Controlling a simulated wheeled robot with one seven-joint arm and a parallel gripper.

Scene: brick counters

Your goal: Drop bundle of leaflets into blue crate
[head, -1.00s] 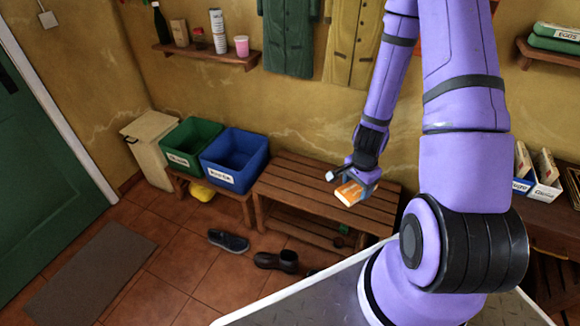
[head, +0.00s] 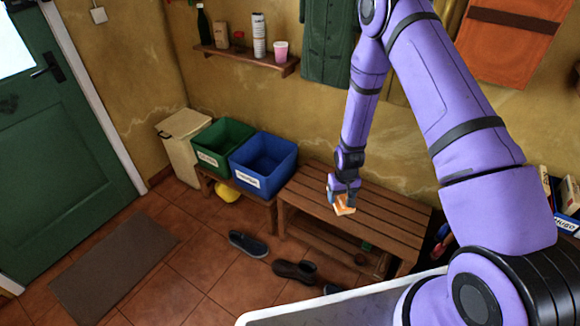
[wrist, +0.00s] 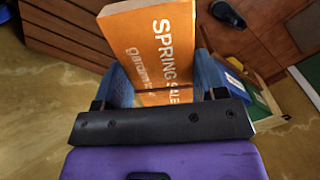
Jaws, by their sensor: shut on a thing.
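The bundle of leaflets (head: 344,206) is orange with pale edges. In the wrist view the bundle (wrist: 158,45) shows the words "SPRING SALE" and stands between the fingers. My gripper (head: 343,197) is shut on it and holds it over the slatted wooden bench; I cannot tell how high above the slats. The blue crate (head: 262,165) stands to the left of my gripper on a low wooden stand, with a white label on its front. The crate looks empty from here, though its floor is partly hidden. A blue crate edge (wrist: 232,84) also shows in the wrist view.
A green crate (head: 222,145) stands left of the blue one, with a cream bin (head: 183,140) beyond it. The bench (head: 385,222) lies under my gripper. Shoes (head: 248,243) lie on the tiled floor. A shelf (head: 240,58) with bottles and a pink cup hangs above the crates.

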